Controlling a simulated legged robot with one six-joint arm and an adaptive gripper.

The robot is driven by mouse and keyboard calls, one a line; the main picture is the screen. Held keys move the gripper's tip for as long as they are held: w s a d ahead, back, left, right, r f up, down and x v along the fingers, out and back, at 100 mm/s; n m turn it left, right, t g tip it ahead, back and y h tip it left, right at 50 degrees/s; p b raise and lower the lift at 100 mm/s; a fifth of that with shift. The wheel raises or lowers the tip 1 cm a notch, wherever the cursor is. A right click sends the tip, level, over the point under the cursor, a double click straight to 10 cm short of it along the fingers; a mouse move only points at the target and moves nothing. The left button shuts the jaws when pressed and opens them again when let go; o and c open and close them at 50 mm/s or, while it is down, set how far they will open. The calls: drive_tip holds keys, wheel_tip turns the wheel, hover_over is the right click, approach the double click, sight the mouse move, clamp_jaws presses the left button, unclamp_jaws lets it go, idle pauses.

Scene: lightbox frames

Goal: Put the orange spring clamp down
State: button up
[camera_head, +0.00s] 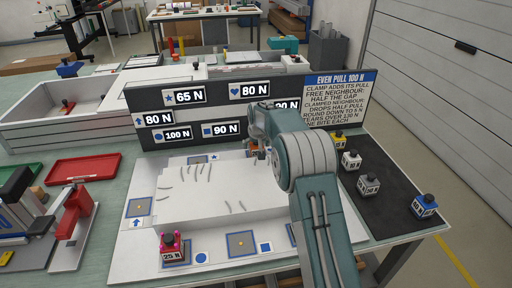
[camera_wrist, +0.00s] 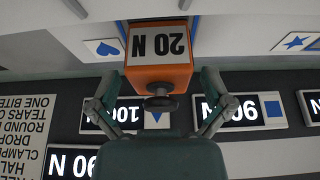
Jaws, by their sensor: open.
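The orange spring clamp (camera_wrist: 158,75) is a boxy block with a white "20 N" label and a dark round knob. It fills the upper middle of the wrist view, with my gripper (camera_wrist: 158,97) open and one finger on each side, gaps showing. In the camera_head view only a small orange part (camera_head: 249,149) shows beside my gripper (camera_head: 258,144), at the back of the white stepped board (camera_head: 228,191); my arm hides the rest. A heart mark (camera_wrist: 106,48) and a star mark (camera_wrist: 294,42) lie on either side of the clamp.
A dark sign panel (camera_head: 220,126) stands close behind the board. A pink "25 N" clamp (camera_head: 173,247) stands at the front left. White (camera_head: 351,160), yellow (camera_head: 337,139), grey (camera_head: 368,186) and blue (camera_head: 424,206) clamps stand on the dark mat (camera_head: 388,217) at right.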

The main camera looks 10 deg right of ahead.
drive_tip(key=v, duration=1.1)
drive_tip(key=s+r, duration=0.6)
drive_tip(key=s, duration=0.5)
drive_tip(key=s+r, duration=0.7)
drive_tip(key=s, duration=0.4)
drive_tip(key=s+f, duration=0.2)
drive_tip(key=s, duration=0.9)
drive_tip(key=s+f+t, duration=0.1)
drive_tip(key=s+f, duration=0.2)
drive_tip(key=s, duration=0.8)
drive_tip(key=shift+s+f, duration=0.2)
drive_tip(key=shift+s, duration=0.2)
